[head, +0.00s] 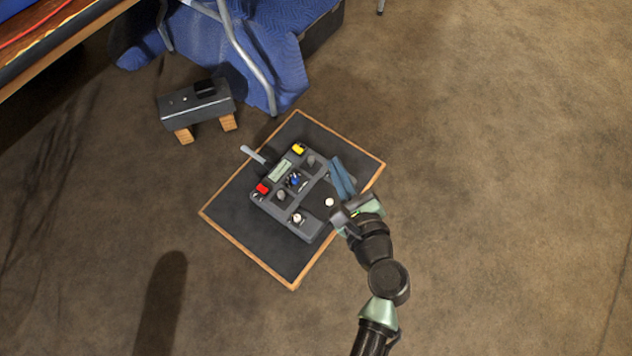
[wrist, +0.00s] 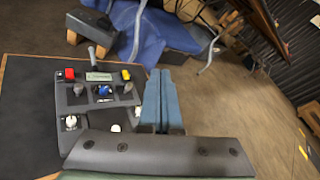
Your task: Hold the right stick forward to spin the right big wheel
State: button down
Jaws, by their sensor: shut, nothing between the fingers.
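A dark grey control box (head: 262,207) lies on a black board, with a red button (head: 262,188), a yellow button (head: 299,149) and a small display between them. The right stick (wrist: 126,87) is a short grey knob below the yellow button; it also shows in the head view (head: 310,161). A similar left stick (wrist: 77,88) stands below the red button. My gripper (head: 335,160) has its blue fingers together and empty, beside the right stick on its right. In the wrist view the fingers (wrist: 160,74) appear apart from the stick; contact cannot be told. I cannot make out a big wheel.
The black board (head: 235,235) has a wooden edge and lies on brown floor. A dark box (head: 180,109) on wooden blocks stands at upper left, near a blue draped cloth (head: 265,50) and metal legs. The floor at right is clear.

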jog(key=s+f+m+b, duration=0.4)
jog(key=s+f+m, duration=0.1)
jog(key=f, duration=0.7)
jog(key=shift+s+f+g, duration=0.3)
jog(key=shift+f, duration=0.05)
jog(key=shift+w, duration=0.1)
jog(key=b, duration=0.6)
send_near(312, 163)
jog(key=x, duration=0.5)
jog(key=shift+f, duration=0.35)
jog(key=shift+w+a+r, duration=0.1)
jog(key=shift+w+a, duration=0.15)
jog(key=shift+w, duration=0.45)
jog(key=shift+r, duration=0.1)
